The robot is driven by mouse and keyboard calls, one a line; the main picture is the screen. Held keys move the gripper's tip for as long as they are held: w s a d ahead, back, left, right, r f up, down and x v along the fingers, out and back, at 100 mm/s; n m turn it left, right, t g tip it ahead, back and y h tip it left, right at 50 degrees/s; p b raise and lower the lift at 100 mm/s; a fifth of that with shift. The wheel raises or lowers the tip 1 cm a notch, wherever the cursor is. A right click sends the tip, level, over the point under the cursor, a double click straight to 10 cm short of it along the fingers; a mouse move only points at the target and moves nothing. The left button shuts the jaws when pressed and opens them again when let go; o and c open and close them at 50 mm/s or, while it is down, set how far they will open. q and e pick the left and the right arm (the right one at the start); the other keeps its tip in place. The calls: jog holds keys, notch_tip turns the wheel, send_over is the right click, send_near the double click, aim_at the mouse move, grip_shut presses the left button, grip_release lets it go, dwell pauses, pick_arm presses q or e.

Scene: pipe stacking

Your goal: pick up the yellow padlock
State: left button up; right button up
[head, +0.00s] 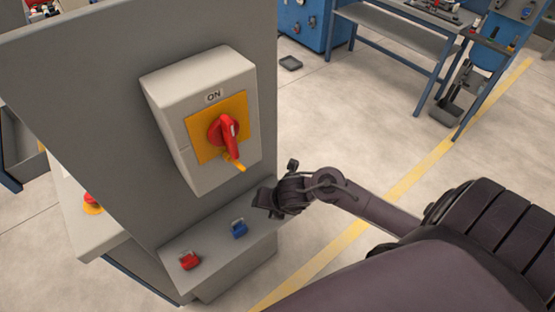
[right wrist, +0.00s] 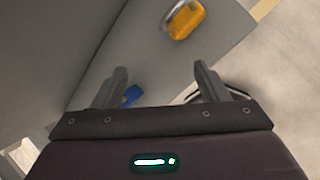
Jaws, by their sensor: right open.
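The yellow padlock (right wrist: 186,20) shows in the right wrist view, lying on the grey ledge beyond my fingertips, with its silver shackle toward the upper left. In the head view I cannot make it out; my right gripper probably hides it. My right gripper (head: 265,203) is over the right part of the ledge. In the right wrist view its two fingers (right wrist: 159,82) are spread apart with nothing held, and the yellow padlock is apart from them. My left gripper is not in view.
A blue padlock (head: 239,228) and a red padlock (head: 190,260) stand on the ledge (head: 215,248) left of my gripper. The blue one (right wrist: 131,96) shows beside my left-hand finger in the wrist view. A switch box (head: 165,95) with a red handle (head: 228,135) juts out above.

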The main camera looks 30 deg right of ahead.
jog(key=d+n, duration=0.1)
jog(key=n, duration=0.2)
jog(key=w+d+n, duration=0.1)
jog(key=d+n, duration=0.1)
jog(key=n, duration=0.1)
jog(key=d+n, duration=0.1)
jog(key=n, duration=0.2)
jog(key=shift+w+d+g, duration=0.15)
jog(key=shift+d+g, duration=0.1)
jog(key=shift+g, duration=0.05)
jog(key=x, duration=0.3)
jog(key=p+x, duration=0.1)
jog(key=x, duration=0.1)
jog(key=shift+w+d+f, duration=0.15)
jog(key=shift+w+d, duration=0.2)
jog(key=shift+d, duration=0.05)
jog(key=shift+c, duration=0.5)
jog(key=c, duration=1)
